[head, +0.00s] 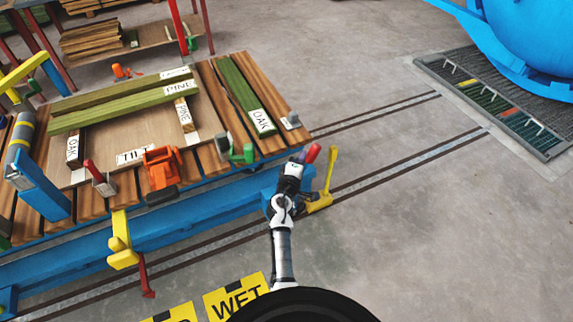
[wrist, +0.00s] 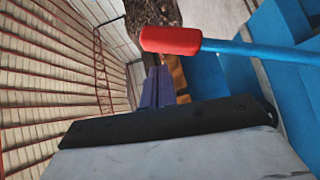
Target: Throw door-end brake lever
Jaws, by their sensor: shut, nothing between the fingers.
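A lever with a red grip (head: 313,153) and a blue shaft stands at the trolley's right end, just beyond my gripper. I take it to be the brake lever. In the wrist view its red grip (wrist: 171,40) and blue shaft (wrist: 255,49) cross the upper right, near the fingers. My gripper (head: 296,164) is shut and empty, close to the lever; in the wrist view its fingers (wrist: 157,86) show below the grip with a visible gap. In the head view my wrist hides the lever's lower part.
A yellow upright lever (head: 330,172) stands just right of my gripper. The blue trolley (head: 150,225) carries timber and an orange clamp (head: 162,167). The floor at right is open.

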